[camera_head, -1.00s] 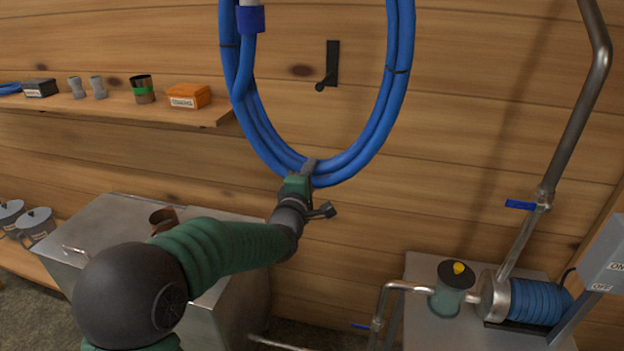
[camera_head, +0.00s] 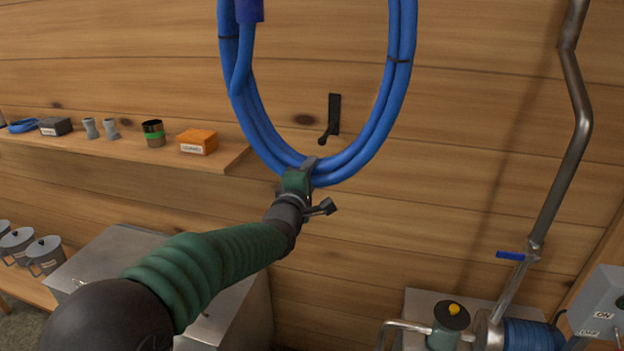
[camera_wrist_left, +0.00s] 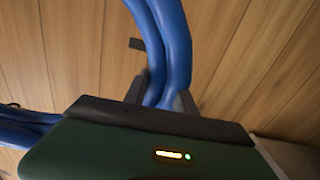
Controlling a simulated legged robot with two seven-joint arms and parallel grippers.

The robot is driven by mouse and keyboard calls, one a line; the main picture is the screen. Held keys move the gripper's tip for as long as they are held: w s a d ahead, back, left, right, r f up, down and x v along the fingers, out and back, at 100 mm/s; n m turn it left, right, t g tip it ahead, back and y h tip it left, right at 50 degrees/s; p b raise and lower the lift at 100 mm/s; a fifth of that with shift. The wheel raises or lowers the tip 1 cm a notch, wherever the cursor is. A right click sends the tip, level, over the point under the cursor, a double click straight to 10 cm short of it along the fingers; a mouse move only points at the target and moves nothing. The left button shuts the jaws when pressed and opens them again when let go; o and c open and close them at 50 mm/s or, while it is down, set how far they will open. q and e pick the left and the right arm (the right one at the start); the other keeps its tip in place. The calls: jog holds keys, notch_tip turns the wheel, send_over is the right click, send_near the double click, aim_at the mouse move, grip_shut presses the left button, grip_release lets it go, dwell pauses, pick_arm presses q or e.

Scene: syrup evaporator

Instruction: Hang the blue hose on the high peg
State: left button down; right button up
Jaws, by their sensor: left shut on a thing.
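The blue hose (camera_head: 393,95) is a large coil held up in front of the wooden wall; its top is cut off by the upper edge of the head view. My left gripper (camera_head: 306,170) is shut on the bottom of the coil. In the left wrist view the hose (camera_wrist_left: 168,45) passes between the left gripper's fingers (camera_wrist_left: 168,98). A black peg (camera_head: 333,118) on the wall shows through the coil's loop, apart from the hose. No other peg shows in the head view. My right gripper is not in view.
A wooden shelf (camera_head: 235,155) at left holds an orange box (camera_head: 197,141), cups and a small blue coil (camera_head: 23,126). A steel tank (camera_head: 120,240) stands below. At right are a metal pipe (camera_head: 582,95) and a pump with a grey switch box (camera_head: 598,300). The wall between is clear.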

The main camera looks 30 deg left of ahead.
pick_arm(q)
jog(key=r+p, duration=0.2)
jog(key=r, duration=0.2)
jog(key=r+p, duration=0.2)
jog(key=r, duration=0.3)
jog(key=shift+s+a, duration=0.1)
jog(key=shift+s, duration=0.1)
notch_tip(320, 180, up, 18)
jog(key=p, duration=1.2)
jog(key=shift+s+a+r, duration=0.15)
jog(key=shift+s+a, duration=0.1)
jog(key=shift+a, duration=0.05)
jog(key=p+x, duration=0.2)
jog(key=x, duration=0.4)
